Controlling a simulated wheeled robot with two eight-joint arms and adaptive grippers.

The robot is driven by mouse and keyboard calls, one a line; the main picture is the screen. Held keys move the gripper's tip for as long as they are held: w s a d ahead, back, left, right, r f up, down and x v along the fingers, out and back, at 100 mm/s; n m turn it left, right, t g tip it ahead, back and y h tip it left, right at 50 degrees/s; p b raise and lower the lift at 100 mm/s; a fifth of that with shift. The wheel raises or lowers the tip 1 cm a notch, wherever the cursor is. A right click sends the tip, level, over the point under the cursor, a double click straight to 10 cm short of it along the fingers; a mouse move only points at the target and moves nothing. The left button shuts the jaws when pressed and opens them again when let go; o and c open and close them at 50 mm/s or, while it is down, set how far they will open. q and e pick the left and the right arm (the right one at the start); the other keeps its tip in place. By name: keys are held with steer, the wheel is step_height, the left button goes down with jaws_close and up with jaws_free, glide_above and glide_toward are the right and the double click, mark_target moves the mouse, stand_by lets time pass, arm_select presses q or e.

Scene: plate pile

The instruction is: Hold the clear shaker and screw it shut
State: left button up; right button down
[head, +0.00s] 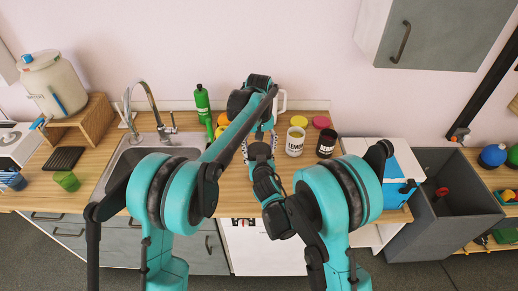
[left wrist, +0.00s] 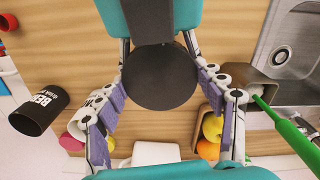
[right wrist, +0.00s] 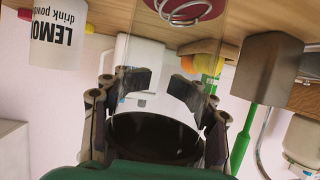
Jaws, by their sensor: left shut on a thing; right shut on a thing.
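The clear shaker (right wrist: 150,75) is upright, a see-through cylinder with a red mass and a coil at its bottom; this view is upside down. My right gripper (right wrist: 162,88) is shut on its body from the near side. The round black lid (left wrist: 160,77) is at the shaker's top, seen from above in the left wrist view. My left gripper (head: 260,128) points down from above and is shut on the lid, with purple pads on both sides. How far the lid is screwed on cannot be told. In the head view the arms mostly hide the shaker.
A white lemon powder jar (head: 294,145) and a black jar (head: 326,147) stand to the right. A green bottle (head: 202,105) and a sink (head: 125,160) are to the left. A small box with fruit (left wrist: 208,122) stands close by.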

arm_select(q)
steer(key=m, duration=0.4)
steer(key=o, duration=1.3)
steer(key=shift+r, duration=2.2)
steer(key=shift+c, duration=0.2)
